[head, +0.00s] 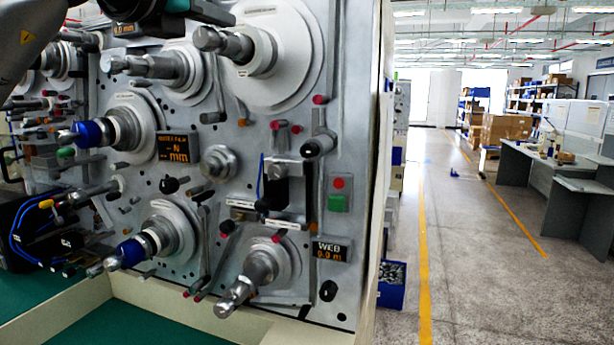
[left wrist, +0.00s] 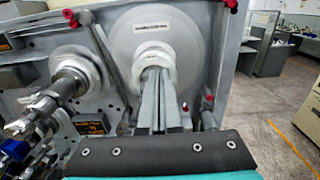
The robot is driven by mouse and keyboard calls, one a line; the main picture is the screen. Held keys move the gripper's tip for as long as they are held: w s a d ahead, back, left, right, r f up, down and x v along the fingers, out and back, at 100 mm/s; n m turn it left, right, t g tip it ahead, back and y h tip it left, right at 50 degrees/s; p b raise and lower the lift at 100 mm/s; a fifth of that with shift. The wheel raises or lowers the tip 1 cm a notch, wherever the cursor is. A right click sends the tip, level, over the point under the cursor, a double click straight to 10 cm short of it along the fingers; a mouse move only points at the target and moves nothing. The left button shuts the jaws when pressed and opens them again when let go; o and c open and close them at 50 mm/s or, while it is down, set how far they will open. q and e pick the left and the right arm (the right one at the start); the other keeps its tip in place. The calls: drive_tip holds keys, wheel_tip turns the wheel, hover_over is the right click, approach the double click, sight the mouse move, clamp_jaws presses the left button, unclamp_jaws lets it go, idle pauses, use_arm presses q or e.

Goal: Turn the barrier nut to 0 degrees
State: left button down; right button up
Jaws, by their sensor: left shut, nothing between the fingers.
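Several winding spindles stand out from a grey machine panel (head: 345,130). The label on the upper right disc (head: 290,85) is too small to read, so I cannot tell which nut is the barrier nut. That disc's spindle (head: 228,43) points toward me and left. In the left wrist view the same disc (left wrist: 195,45) and its pale hub (left wrist: 152,55) lie straight ahead. My left gripper (left wrist: 160,125) is shut and empty in front of this spindle, hiding much of it; I cannot tell whether they touch. My right gripper is out of view.
A neighbouring spindle (head: 145,65) is close on the left. Two lower spindles carry blue collars (head: 92,133), (head: 130,252); another bare spindle (head: 245,285) is at lower right. Thin rods and red-tipped pins stick out between them.

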use_arm(q)
drive_tip(key=shift+w+a+f+b, duration=0.1)
drive_tip(key=shift+f+b, duration=0.25)
idle(0.7)
drive_tip(key=shift+a, duration=0.2)
drive_tip(key=shift+w+a+r+b, duration=0.15)
drive_tip(key=shift+a+b, duration=0.15)
drive_tip(key=shift+b, duration=0.15)
drive_tip(key=shift+w+a, duration=0.1)
drive_tip(key=shift+a, duration=0.2)
drive_tip(key=shift+w+a+f+b, duration=0.15)
drive_tip(key=shift+a+f+b, duration=0.1)
drive_tip(key=shift+b, duration=0.15)
drive_tip(key=shift+r, duration=0.1)
